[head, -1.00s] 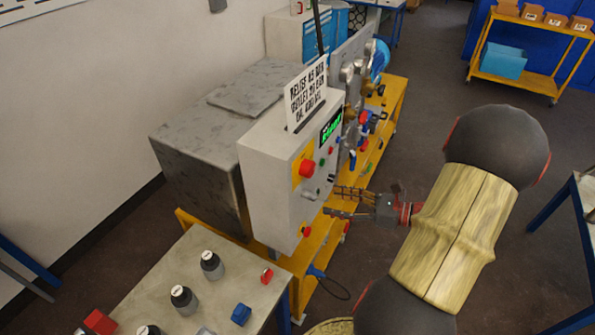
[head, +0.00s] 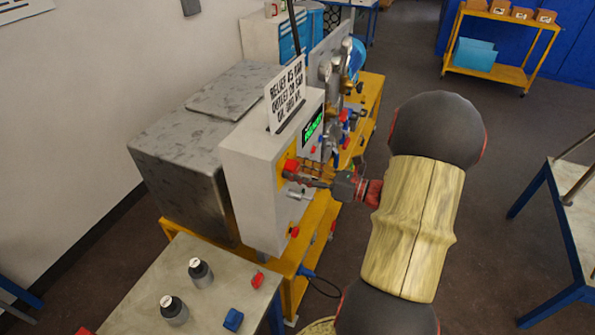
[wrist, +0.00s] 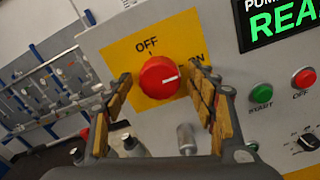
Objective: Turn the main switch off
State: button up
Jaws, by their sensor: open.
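The main switch (wrist: 158,78) is a round red knob on a yellow plate (wrist: 122,52) marked OFF and ON, on the pale control box (head: 243,165). Its white mark points right, toward ON. In the head view the knob (head: 291,165) is partly covered by my gripper. My gripper (wrist: 160,103) is open, with one wood-coloured finger on each side of the knob in the wrist view. The right finger overlaps the plate's edge near ON. I cannot tell whether either finger touches the knob.
Beside the switch are a green START button (wrist: 261,93), a red OFF button (wrist: 304,77), a dark dial (wrist: 309,139) and a lit green display (wrist: 283,17). A bench (head: 215,320) with bottles stands in front of the box. A metal tank (head: 180,165) stands left.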

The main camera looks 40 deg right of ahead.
jog(key=shift+c, duration=1.2)
jog(key=c, duration=0.9)
